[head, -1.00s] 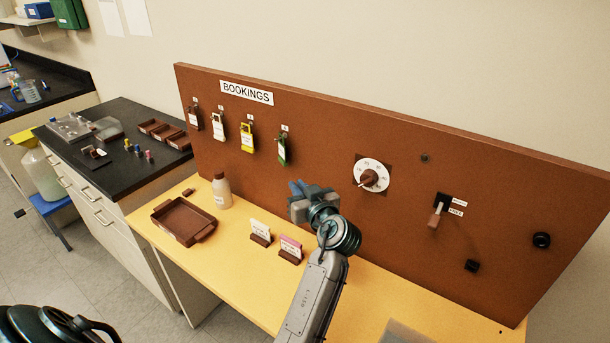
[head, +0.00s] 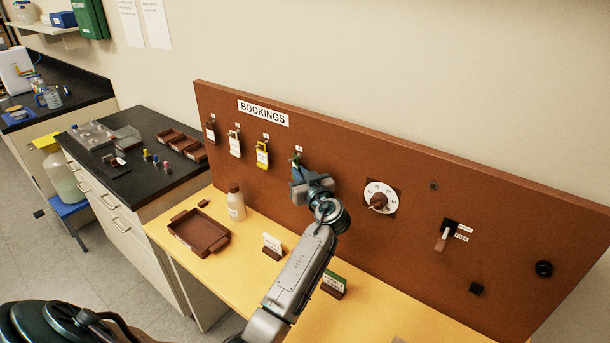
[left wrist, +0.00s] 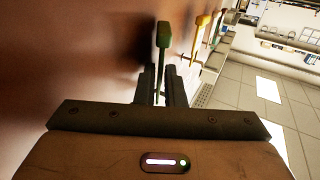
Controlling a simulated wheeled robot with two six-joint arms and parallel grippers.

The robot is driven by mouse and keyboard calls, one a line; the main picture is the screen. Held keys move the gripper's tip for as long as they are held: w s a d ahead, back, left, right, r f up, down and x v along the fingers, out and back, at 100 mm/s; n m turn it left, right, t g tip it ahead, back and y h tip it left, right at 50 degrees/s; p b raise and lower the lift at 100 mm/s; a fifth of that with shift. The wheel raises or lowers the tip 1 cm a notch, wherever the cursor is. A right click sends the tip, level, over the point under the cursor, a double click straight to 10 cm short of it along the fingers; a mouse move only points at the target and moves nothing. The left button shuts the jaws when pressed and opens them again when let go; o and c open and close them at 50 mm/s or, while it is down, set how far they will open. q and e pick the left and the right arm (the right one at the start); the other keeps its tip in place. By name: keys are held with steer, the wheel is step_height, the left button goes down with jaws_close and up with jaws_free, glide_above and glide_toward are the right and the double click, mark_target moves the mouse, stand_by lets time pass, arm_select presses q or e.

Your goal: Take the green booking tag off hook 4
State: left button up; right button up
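The green booking tag (left wrist: 163,40) hangs at hook 4 (head: 298,153), the rightmost of the row on the brown bookings board (head: 400,165). My left gripper (head: 297,172) is at this tag and hides most of it in the head view. In the left wrist view, the two dark fingers (left wrist: 161,86) stand on either side of the tag, seen edge-on. The gap is very narrow, and I cannot tell whether the fingers press on it. A yellow tag (head: 262,154), a white tag (head: 235,145) and a brown tag (head: 211,132) hang to the left. My right gripper is out of view.
A dial (head: 378,198) and a lever switch (head: 444,238) are on the board to the right. On the yellow bench (head: 185,258) stand a brown tray (head: 199,233), a bottle (head: 236,204), a white card stand (head: 272,243) and a green card stand (head: 335,282).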

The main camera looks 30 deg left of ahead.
arm_select(q)
steer(key=shift+w+a, duration=0.1)
steer(key=shift+a, duration=0.05)
jaws_close()
steer(key=shift+r, duration=0.2)
stand_by(1.8)
steer(key=shift+s+r, duration=0.35)
steer(key=shift+s, duration=0.05)
steer(key=shift+s, duration=0.1)
steer(key=s, duration=0.7)
steer(key=shift+s+a, duration=0.2)
steer(key=shift+s, duration=0.2)
stand_by(0.5)
steer(key=shift+f, duration=0.15)
